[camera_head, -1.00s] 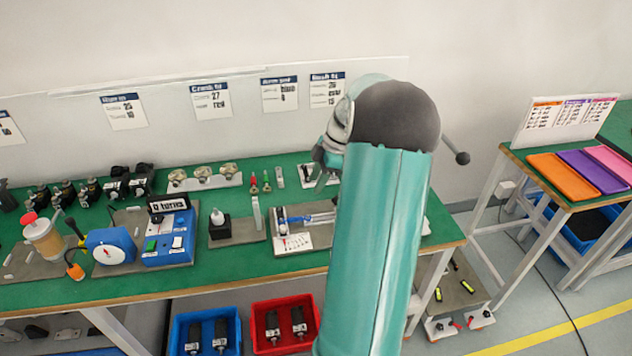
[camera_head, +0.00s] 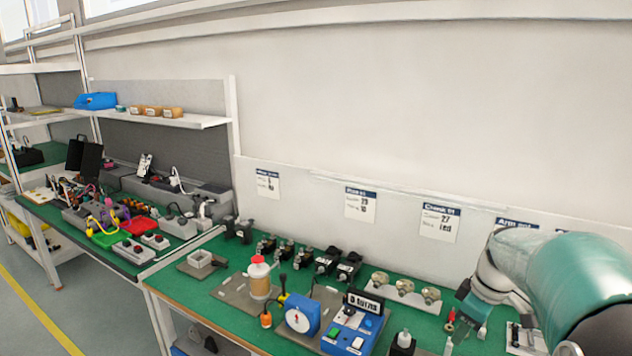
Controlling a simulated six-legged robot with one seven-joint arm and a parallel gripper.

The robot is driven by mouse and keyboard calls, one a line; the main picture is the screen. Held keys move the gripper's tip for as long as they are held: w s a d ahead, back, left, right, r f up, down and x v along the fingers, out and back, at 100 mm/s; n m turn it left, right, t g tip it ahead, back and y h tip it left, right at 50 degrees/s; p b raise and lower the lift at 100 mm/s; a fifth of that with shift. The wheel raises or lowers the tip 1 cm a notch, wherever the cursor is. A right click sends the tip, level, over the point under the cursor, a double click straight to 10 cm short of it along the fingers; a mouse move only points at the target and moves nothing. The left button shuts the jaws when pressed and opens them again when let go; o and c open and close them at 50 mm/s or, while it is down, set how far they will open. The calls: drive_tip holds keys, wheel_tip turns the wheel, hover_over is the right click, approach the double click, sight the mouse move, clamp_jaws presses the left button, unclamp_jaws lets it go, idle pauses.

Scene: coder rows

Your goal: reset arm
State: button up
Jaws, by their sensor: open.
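My arm (camera_head: 575,290) comes in from the right edge of the head view, its teal and white links bent over the green bench. My gripper (camera_head: 466,312) is small and partly hidden by the wrist, above the right part of the bench near the small red-tipped tools (camera_head: 451,318). It is open, and I see nothing held in it. Its fingertips are hard to make out.
The green bench (camera_head: 225,290) holds a blue box with a counter (camera_head: 355,325), a blue dial (camera_head: 302,315) and a jar with a red cap (camera_head: 260,278). A second bench and shelves (camera_head: 190,120) stand left. Floor (camera_head: 30,310) shows at far left.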

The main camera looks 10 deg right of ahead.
drive_tip(key=s+a+r+m+t, duration=0.1)
drive_tip(key=s+a, duration=0.3)
drive_tip(key=a, duration=0.4)
drive_tip(key=s+a+r+m+t, duration=0.1)
drive_tip(key=s+a+r+m, duration=0.1)
drive_tip(key=s+a, duration=0.3)
drive_tip(key=s+a+r+m+t+h, duration=0.1)
drive_tip(key=s+a+r+m, duration=0.1)
drive_tip(key=a, duration=0.9)
drive_tip(key=shift+s+m+t, duration=0.3)
drive_tip(key=shift+s+m, duration=0.6)
drive_tip(key=shift+s, duration=0.35)
drive_tip(key=shift+c, duration=0.5)
